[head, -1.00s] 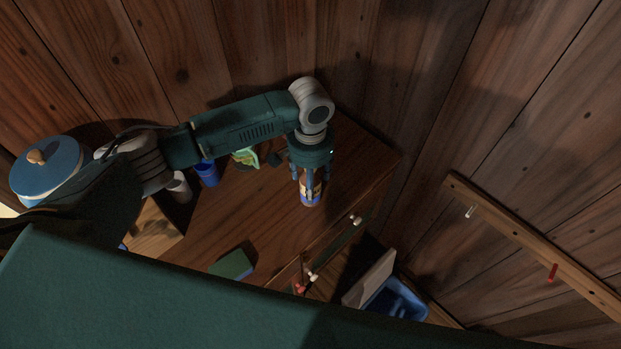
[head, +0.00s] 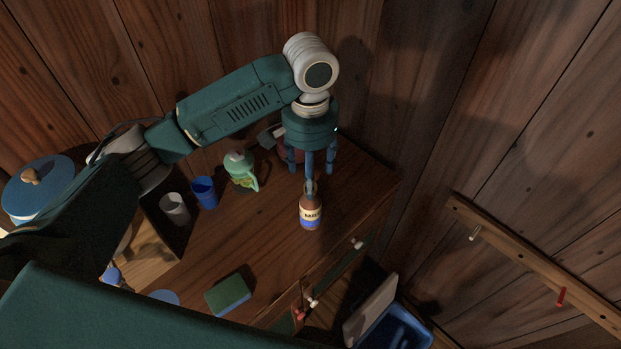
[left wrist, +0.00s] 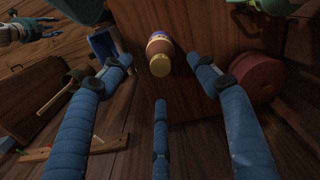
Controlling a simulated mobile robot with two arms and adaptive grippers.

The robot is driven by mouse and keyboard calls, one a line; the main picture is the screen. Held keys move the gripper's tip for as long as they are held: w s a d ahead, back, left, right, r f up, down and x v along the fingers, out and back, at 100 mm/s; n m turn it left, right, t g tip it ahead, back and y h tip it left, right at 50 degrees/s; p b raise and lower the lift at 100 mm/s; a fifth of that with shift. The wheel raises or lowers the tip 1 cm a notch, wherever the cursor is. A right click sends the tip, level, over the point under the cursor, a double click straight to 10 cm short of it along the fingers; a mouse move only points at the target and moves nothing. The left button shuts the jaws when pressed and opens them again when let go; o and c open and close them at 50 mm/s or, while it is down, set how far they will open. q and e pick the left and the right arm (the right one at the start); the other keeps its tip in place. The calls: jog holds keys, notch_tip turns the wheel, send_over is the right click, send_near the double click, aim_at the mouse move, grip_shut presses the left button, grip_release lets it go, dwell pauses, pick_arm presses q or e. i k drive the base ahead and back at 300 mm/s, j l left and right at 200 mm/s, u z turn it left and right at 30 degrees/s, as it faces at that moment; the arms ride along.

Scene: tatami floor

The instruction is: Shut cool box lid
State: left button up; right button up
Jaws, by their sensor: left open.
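The cool box (head: 402,328) is a blue open-topped box at the lower right of the head view, on the floor beside the cabinet. Its pale lid (head: 370,311) stands open, tilted up on the box's left side. The box also shows in the left wrist view (left wrist: 104,44), small, at upper left. My left gripper (head: 312,172) is open, fingers pointing down above the cabinet top, well up and left of the lid. It holds nothing.
A brown labelled bottle (head: 311,212) stands on the cabinet top (head: 240,225) just below my left gripper. A blue cup (head: 204,192), a grey cup (head: 174,208), a green jug (head: 240,168) and a green-blue sponge (head: 228,295) are nearby. A peg rail (head: 530,262) is on the right wall.

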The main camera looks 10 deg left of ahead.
aim_at(354, 328)
jog(key=k+l, duration=0.15)
jog(key=k, duration=0.35)
jog(key=k+l, duration=0.15)
jog(key=k, duration=0.35)
